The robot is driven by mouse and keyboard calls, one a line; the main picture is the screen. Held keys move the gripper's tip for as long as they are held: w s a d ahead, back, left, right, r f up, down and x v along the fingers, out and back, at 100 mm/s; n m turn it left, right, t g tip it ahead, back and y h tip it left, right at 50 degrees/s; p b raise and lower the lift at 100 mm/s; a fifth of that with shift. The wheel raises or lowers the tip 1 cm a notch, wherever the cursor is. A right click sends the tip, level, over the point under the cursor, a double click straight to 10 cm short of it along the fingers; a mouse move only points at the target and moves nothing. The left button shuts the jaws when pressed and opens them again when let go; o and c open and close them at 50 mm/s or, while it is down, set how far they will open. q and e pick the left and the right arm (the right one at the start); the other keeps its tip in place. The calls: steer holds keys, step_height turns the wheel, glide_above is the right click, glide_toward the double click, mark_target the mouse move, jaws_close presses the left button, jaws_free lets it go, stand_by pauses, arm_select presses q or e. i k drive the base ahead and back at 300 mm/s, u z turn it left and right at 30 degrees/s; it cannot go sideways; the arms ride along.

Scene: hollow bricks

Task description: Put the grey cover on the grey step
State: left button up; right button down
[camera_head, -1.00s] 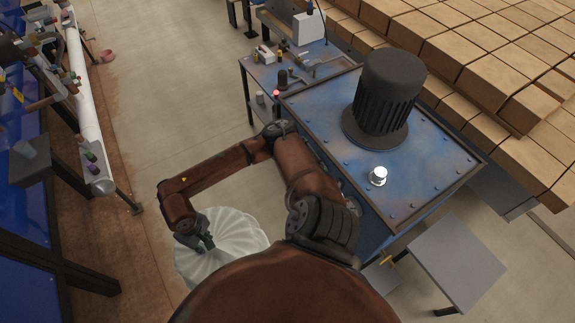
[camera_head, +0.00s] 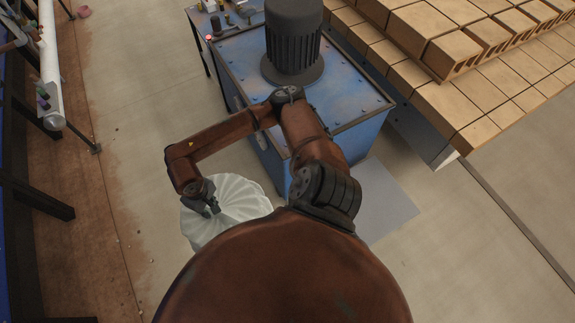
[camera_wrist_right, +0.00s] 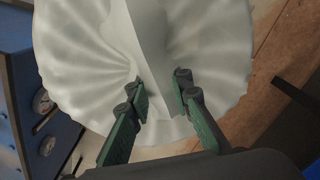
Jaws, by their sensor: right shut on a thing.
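The grey cover (camera_head: 232,210) is a round, pale, fluted piece. My right gripper (camera_head: 213,207) is shut on it and holds it out at the left of the blue machine, over the floor. In the right wrist view the two green fingers (camera_wrist_right: 160,92) pinch a raised ridge in the middle of the cover (camera_wrist_right: 85,60). The grey step (camera_head: 390,208) appears as a flat grey top on the floor right of the blue machine. My arm hides its left part. The cover is well apart from it. My left gripper is not in view.
Stacked hollow bricks (camera_head: 440,95) fill the upper right. A dark rack with a white pipe (camera_head: 48,60) lines the left. Floor at the lower right is clear.

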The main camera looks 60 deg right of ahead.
mark_target(371, 199)
steer(key=k, duration=0.65)
steer(key=z, duration=2.15)
steer(key=i, duration=1)
steer(key=u, duration=0.05)
